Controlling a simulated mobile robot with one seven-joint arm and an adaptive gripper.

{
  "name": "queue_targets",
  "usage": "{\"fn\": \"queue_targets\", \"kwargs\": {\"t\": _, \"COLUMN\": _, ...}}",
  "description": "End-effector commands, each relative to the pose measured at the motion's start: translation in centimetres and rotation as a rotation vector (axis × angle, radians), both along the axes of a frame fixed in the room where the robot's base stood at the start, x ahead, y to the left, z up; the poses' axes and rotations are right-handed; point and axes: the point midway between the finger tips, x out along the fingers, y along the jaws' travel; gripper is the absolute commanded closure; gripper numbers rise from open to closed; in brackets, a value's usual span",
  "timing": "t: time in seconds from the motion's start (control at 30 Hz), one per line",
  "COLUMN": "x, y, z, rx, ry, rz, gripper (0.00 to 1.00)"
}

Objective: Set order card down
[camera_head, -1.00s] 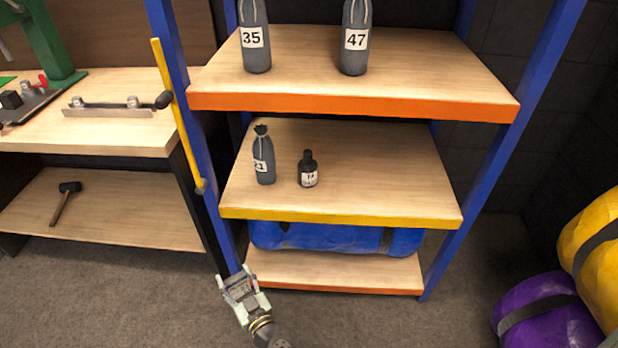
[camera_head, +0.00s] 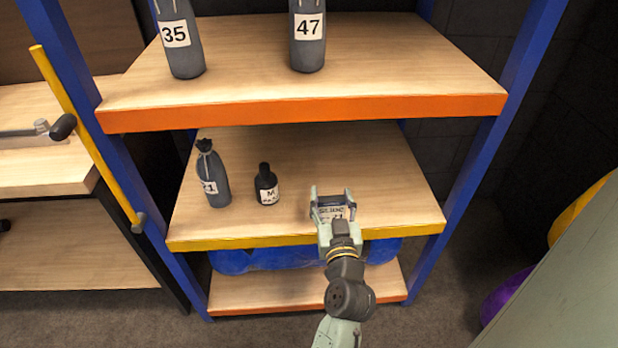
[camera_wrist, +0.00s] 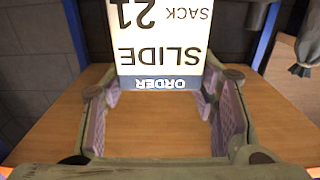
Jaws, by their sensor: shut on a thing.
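The order card (camera_head: 331,212) is a pale card with dark print. In the wrist view the card (camera_wrist: 160,40) reads "ORDER", "SLIDE", "SACK" and "21", upside down. My gripper (camera_head: 332,198) is shut on the card, over the front right part of the yellow-edged middle shelf (camera_head: 374,165). In the wrist view the fingers (camera_wrist: 165,105) stand on either side of the card's lower edge, with bare wood below. I cannot tell whether the card touches the shelf.
A grey sack (camera_head: 213,175) and a small dark bottle (camera_head: 266,185) stand on the same shelf to the left. The orange-edged top shelf (camera_head: 300,112) holds sacks 35 (camera_head: 180,40) and 47 (camera_head: 307,38). A blue post (camera_head: 500,130) bounds the right side.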

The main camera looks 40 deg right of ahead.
Motion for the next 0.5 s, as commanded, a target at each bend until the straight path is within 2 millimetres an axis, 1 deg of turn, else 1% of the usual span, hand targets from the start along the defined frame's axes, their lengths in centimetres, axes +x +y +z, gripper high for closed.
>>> {"fn": "queue_targets", "kwargs": {"t": 0.03, "x": 0.8, "y": -0.5, "z": 0.4, "rx": 0.001, "ry": -0.003, "rz": 0.0, "gripper": 0.92}}
{"fn": "queue_targets", "kwargs": {"t": 0.17, "x": 3.7, "y": -2.1, "z": 0.3, "rx": 0.001, "ry": -0.003, "rz": 0.001, "gripper": 0.92}}
{"fn": "queue_targets", "kwargs": {"t": 0.4, "x": 9.3, "y": -5.1, "z": -0.4, "rx": 0.0, "ry": -0.001, "rz": 0.001, "gripper": 0.92}}
{"fn": "queue_targets", "kwargs": {"t": 0.5, "x": 11.1, "y": -6.0, "z": -0.7, "rx": 0.001, "ry": -0.001, "rz": 0.001, "gripper": 0.92}}
